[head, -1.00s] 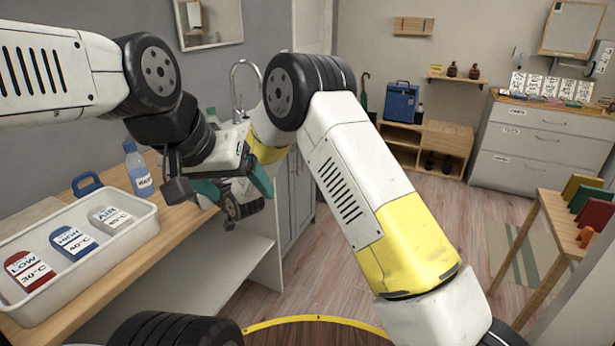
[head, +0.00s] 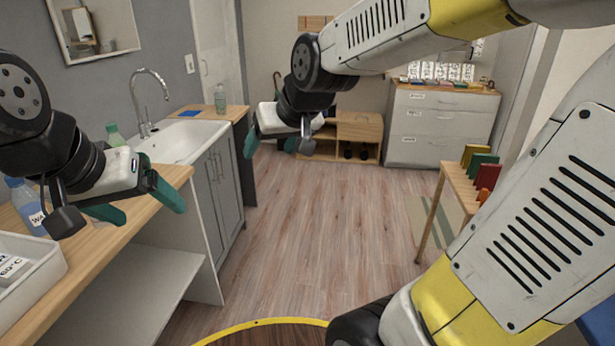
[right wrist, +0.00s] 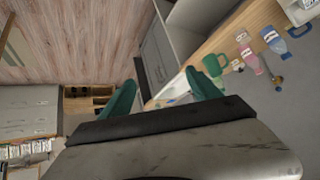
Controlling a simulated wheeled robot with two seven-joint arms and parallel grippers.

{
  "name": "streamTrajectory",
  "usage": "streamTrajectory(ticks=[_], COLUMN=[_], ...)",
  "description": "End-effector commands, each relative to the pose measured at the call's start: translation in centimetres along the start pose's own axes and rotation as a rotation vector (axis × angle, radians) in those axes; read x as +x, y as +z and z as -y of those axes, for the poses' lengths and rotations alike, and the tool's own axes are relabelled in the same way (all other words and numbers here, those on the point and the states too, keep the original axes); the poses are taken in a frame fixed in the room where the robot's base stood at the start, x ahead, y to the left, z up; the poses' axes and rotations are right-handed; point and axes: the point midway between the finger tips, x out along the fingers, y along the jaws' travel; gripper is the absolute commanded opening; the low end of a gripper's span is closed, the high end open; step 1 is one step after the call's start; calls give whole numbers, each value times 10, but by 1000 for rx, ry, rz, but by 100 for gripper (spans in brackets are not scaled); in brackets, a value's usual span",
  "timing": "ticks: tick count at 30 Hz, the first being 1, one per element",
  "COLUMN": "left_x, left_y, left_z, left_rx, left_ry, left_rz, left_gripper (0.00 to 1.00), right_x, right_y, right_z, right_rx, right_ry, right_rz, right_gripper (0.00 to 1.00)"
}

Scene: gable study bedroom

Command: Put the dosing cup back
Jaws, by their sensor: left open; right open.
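My left gripper (head: 135,200) is open and empty, at the left above the edge of the wooden counter (head: 150,185). My right gripper (head: 276,146) is open and empty, in the air right of the sink cabinet. Its two green fingers show apart in the right wrist view (right wrist: 160,92). I cannot make out the dosing cup for certain.
A white tray (head: 45,268) with label cards is cut off at the left edge. A blue-capped bottle (head: 27,205) stands behind it. Beyond are a sink (head: 185,138) and a tall tap (head: 150,95). A small table (head: 455,190) stands right. The middle floor is clear.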

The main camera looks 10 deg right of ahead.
Motion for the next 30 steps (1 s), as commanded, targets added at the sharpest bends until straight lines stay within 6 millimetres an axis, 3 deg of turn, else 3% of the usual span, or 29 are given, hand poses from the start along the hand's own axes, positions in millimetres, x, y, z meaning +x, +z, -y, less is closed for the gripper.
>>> streamTrajectory(ticks=[1, 3, 6, 10, 14, 29, 30], left_x=[0, 0, 0, 0, 0, 0, 0], left_y=[0, 0, 0, 0, 0, 0, 0], left_z=[0, 0, 0, 0, 0, 0, 0], left_rx=[0, 0, 0, 0, 0, 0, 0], left_ry=[0, 0, 0, 0, 0, 0, 0], left_rz=[0, 0, 0, 0, 0, 0, 0], left_gripper=[82, 82, 82, 82, 82, 82, 74], right_x=[-24, -48, -72, -90, -95, -95, -95], right_y=[20, 49, 84, 113, 123, 123, 123], right_z=[-11, -19, -25, -27, -27, -27, -27], right_rx=[33, 72, 116, 151, 162, 161, 161], right_ry=[18, 34, 50, 61, 63, 63, 63], right_rz=[16, 53, 99, 135, 150, 149, 149], right_gripper=[72, 72, 72, 72, 72, 72, 64])
